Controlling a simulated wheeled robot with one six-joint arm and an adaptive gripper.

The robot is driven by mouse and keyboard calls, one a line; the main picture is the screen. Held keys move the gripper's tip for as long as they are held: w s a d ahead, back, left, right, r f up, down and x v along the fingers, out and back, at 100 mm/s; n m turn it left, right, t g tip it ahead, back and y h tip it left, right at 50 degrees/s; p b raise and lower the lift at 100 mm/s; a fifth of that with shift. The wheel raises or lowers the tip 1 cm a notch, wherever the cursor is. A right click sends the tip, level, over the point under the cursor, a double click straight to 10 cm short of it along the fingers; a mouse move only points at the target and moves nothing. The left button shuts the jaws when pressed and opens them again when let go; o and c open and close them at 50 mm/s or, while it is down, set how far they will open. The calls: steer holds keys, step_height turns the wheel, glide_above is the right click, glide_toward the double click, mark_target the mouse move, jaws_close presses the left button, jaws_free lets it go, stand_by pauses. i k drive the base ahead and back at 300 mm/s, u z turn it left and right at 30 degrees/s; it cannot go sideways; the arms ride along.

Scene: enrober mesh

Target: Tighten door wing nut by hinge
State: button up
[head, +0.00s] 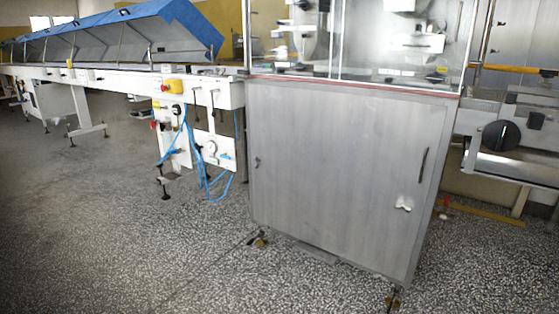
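A grey metal cabinet door (340,175) fills the front of the machine right of centre and looks closed. A small pale, wing-shaped piece (404,203) sits on the door's lower right, and it looks like a wing nut. A dark vertical bar (423,165) is fixed just above it near the right edge; I cannot tell if it is a handle or hinge. A small dark fitting (257,162) shows at the door's left edge. How tight the wing nut is cannot be seen. My gripper is not in view.
Clear guards (290,45) stand above the cabinet. A white conveyor (120,85) with blue covers runs left. Blue hoses (205,180) hang left of the door. A black knob (500,136) is on the right-hand machine. Cabinet feet (393,300) stand on speckled floor, open at front left.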

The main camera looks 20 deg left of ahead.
mark_target(257, 161)
steer(key=u, duration=1.8)
steer(key=i, duration=1.5)
steer(key=z, duration=1.2)
